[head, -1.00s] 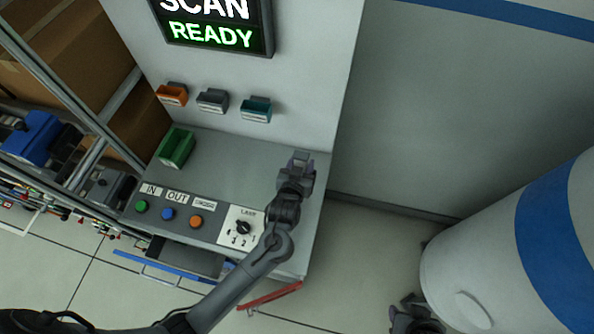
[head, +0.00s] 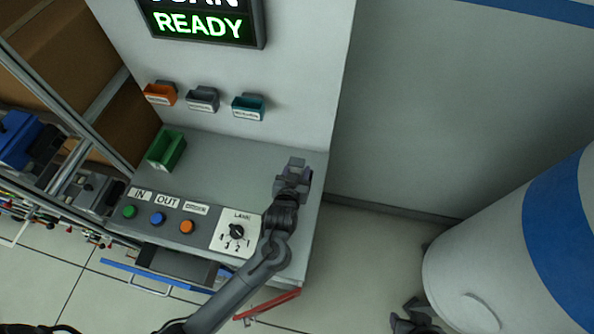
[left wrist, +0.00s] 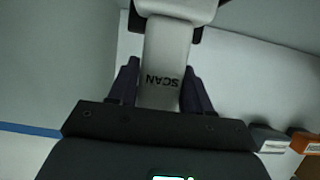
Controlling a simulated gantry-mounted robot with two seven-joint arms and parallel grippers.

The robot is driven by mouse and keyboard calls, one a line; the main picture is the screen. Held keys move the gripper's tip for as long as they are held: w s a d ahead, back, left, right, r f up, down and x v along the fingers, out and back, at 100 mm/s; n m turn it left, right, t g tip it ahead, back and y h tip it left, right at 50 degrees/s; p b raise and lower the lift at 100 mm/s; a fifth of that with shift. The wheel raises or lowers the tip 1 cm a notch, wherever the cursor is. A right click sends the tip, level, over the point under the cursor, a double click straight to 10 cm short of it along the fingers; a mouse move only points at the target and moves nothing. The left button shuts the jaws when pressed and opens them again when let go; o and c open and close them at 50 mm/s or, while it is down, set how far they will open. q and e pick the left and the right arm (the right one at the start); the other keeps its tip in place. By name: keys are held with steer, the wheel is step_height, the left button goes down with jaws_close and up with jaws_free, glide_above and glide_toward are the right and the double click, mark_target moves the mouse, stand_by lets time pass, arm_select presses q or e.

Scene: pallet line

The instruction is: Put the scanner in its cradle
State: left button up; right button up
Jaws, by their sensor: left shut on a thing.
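The scanner (left wrist: 166,62) is a pale grey thing with an upside-down SCAN label in the left wrist view. My left gripper (left wrist: 160,88) is shut on it, with a dark finger on each side. In the head view my left gripper (head: 293,176) is above the right end of the grey counter, and the scanner is hard to tell from it. Three small holders are on the wall: orange (head: 160,94), grey (head: 203,99) and teal (head: 249,107). I cannot tell which holder is the cradle. My right gripper (head: 416,318) is at the bottom edge, partly cut off; its jaws are unclear.
A green bin (head: 166,150) stands on the counter (head: 215,160). Buttons and a lane dial (head: 236,231) line its front. A lit READY sign (head: 199,24) hangs above the holders. A large white and blue cylinder (head: 470,255) stands right. Floor between is clear.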

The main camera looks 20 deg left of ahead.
arm_select(q)
steer(key=o, duration=1.2)
steer(key=shift+r, duration=0.2)
steer(key=v, duration=1.2)
steer(key=s+a+f+m+g, duration=0.1)
steer(key=s+a+g, duration=0.1)
steer(key=s, duration=0.3)
steer(key=s+a+f+m+g+h, duration=0.1)
steer(key=s+a+g, duration=0.2)
steer(key=s, duration=0.3)
steer(key=s+a+f+m+g+h+p, duration=0.1)
steer(key=s+a+g, duration=0.1)
steer(key=s+g, duration=0.2)
steer(key=shift+s+a+m+g, duration=0.25)
steer(key=shift+s+m+g, duration=0.15)
steer(key=shift+s, duration=0.45)
